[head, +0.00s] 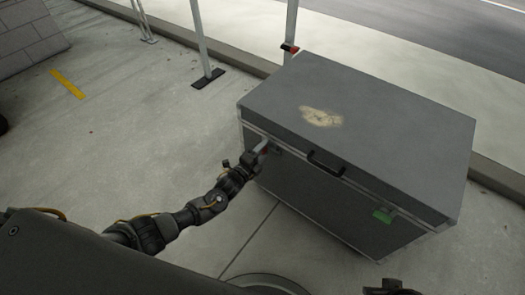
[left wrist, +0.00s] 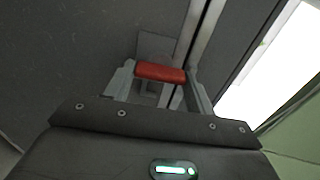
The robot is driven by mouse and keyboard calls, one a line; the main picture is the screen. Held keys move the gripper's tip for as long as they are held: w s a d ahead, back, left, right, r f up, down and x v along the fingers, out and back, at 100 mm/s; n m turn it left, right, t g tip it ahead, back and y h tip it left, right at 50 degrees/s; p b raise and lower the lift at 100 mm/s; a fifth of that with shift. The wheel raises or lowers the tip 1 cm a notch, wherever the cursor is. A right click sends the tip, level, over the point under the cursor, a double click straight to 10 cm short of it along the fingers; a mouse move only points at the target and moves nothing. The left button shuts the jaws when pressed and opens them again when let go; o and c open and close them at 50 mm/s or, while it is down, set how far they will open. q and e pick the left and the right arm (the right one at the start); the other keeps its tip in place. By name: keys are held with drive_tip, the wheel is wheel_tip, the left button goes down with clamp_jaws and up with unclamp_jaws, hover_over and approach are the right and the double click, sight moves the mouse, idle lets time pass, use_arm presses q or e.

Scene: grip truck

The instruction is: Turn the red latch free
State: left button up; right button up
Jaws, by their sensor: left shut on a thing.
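A large grey case (head: 330,205) with a closed lid stands on the pavement. The red latch (left wrist: 161,72) is on the case's front, close to the metal seam under the lid; in the head view only a little red shows beside my gripper. My left gripper (head: 262,150) is at the front left of the case and shut on the red latch; in the left wrist view its two fingers (left wrist: 160,82) stand at either end of the red part. A green latch (head: 383,215) is at the right of the front. My right gripper is not clearly seen.
A black handle (head: 326,163) sits between the two latches. A metal post (head: 292,30) stands behind the case and another post (head: 199,40) is left of it. A kerb runs behind.

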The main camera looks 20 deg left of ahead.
use_arm(q)
drive_tip(key=shift+f, duration=0.1)
idle(0.4)
drive_tip(key=o, duration=1)
drive_tip(key=shift+s, duration=0.2)
drive_tip(key=p+v, duration=0.2)
drive_tip(key=v, duration=0.8)
drive_tip(key=shift+s+a, duration=0.1)
drive_tip(key=shift+s, duration=0.15)
use_arm(e)
drive_tip(key=x, duration=0.4)
drive_tip(key=shift+w+f, duration=0.1)
drive_tip(key=shift+f, duration=0.1)
